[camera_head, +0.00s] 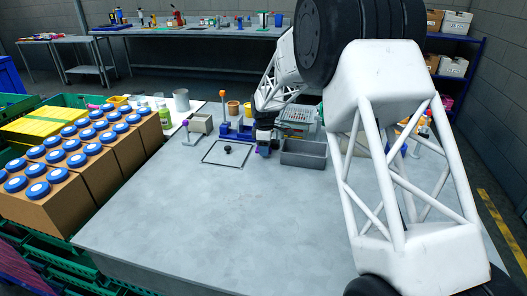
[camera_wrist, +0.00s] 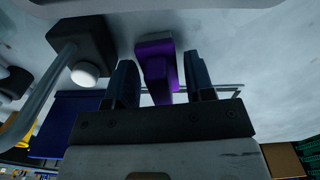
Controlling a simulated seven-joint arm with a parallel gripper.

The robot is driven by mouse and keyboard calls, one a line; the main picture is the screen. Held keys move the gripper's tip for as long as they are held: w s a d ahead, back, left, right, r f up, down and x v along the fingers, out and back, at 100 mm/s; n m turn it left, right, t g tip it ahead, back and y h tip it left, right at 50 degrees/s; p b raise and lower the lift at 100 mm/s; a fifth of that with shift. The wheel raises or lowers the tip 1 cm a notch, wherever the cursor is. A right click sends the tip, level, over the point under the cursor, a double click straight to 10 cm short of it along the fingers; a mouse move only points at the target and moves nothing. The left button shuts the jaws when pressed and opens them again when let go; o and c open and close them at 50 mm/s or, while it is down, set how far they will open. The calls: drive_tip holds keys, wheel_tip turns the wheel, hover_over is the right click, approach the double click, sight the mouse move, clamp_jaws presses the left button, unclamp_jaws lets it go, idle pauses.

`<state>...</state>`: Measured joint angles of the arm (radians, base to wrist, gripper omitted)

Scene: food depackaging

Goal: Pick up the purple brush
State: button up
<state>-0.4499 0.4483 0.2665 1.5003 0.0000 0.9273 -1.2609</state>
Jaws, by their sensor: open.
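The purple brush (camera_wrist: 157,65) shows in the wrist view as a purple, block-like shape between the two dark fingers of my gripper (camera_wrist: 163,78). A gap shows between the brush and the right finger; on the left I cannot tell whether they touch. In the head view my gripper (camera_head: 265,148) points down close to the grey table (camera_head: 200,215), between a black outlined square and a grey bin. The fingers are apart and not closed on the brush. In the head view the brush is mostly hidden by my gripper.
The grey bin (camera_head: 303,153) stands right of my gripper. The black outlined square (camera_head: 208,163) holds a small dark object (camera_head: 228,149). A blue fixture (camera_head: 234,132) stands behind. Boxes of blue-lidded jars (camera_head: 45,205) stand at the left. The table's front is clear.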

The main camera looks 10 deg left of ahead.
drive_tip(key=shift+f, duration=0.5)
drive_tip(key=c, duration=0.7)
drive_tip(key=shift+r, duration=0.15)
drive_tip(key=shift+r, duration=0.55)
drive_tip(key=shift+s+d+r, duration=0.1)
drive_tip(key=shift+s+r, duration=0.05)
drive_tip(key=shift+r, duration=0.45)
drive_tip(key=shift+s+d+r, duration=0.1)
drive_tip(key=shift+s+r, duration=0.05)
drive_tip(key=shift+r, duration=0.4)
drive_tip(key=s+d, duration=0.2)
drive_tip(key=s, duration=0.2)
drive_tip(key=s+d+r, duration=0.1)
drive_tip(key=s+d, duration=0.1)
drive_tip(key=s, duration=0.3)
drive_tip(key=s+d, duration=0.2)
drive_tip(key=s, duration=0.2)
drive_tip(key=shift+s+d+r, duration=0.15)
drive_tip(key=shift+s+d, duration=0.05)
drive_tip(key=shift+s, duration=0.2)
